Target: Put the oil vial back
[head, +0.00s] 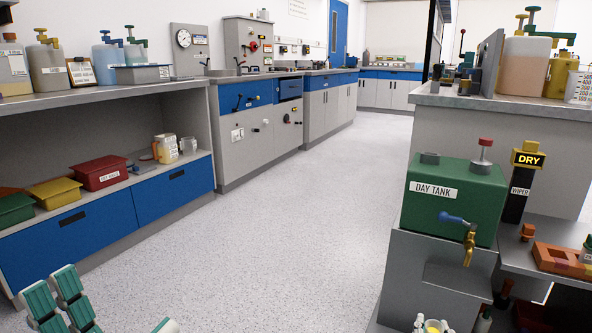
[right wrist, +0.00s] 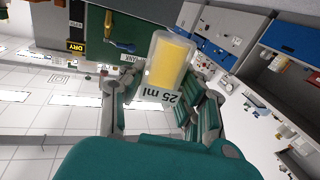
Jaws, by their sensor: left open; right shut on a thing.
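The oil vial (right wrist: 170,60) is a clear container of yellow liquid marked 25 ml. My right gripper (right wrist: 160,105) is shut on it. In the head view the vial (head: 434,326) shows only at the bottom edge, in front of the day tank's stand. My left gripper (head: 110,312) is open at the bottom left, over the floor, with no thing visible between its fingers. An orange-brown rack (head: 563,262) with openings sits on the low shelf at the right, and a small labelled container at its right end is cut off by the frame.
The green day tank (head: 425,205) with a brass tap (head: 469,246) stands on a grey stand. A black DRY wiper post (head: 516,195) rises beside it. The grey counter (head: 500,103) is behind. A left bench (head: 100,225) holds coloured bins. The middle floor is clear.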

